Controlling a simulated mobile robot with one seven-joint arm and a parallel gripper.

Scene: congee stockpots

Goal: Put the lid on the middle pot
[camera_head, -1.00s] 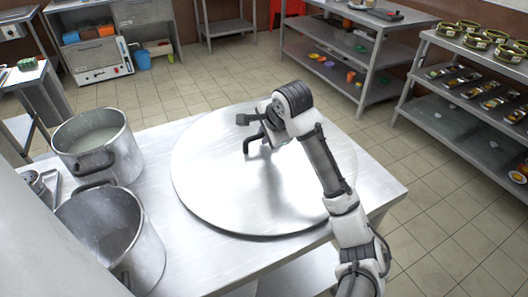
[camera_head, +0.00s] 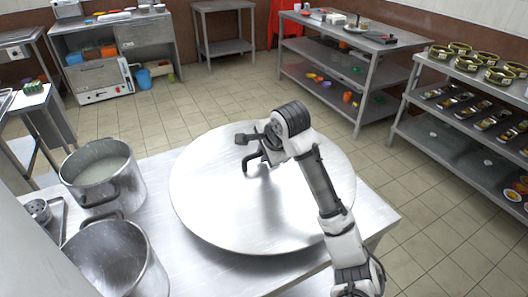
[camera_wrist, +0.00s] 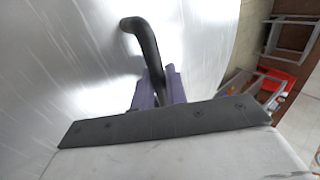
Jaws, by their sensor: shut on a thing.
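The lid (camera_head: 225,205) is a large round metal disc with a black handle (camera_head: 252,161). In the head view it is over the right part of the metal table. My gripper (camera_head: 262,150) is at the lid's handle. In the wrist view my gripper (camera_wrist: 160,88) is shut on the black handle (camera_wrist: 143,40), with its purple fingers on either side of it. A pot with pale contents (camera_head: 103,175) stands at the table's left, and an empty-looking pot (camera_head: 115,258) stands nearer, at the lower left. A third pot is not visible.
A small tray with a perforated metal cup (camera_head: 40,211) lies left of the pots. Metal shelving with tins (camera_head: 475,75) stands at the right. A shelf unit (camera_head: 345,60) stands at the back. The tiled floor beyond the table is clear.

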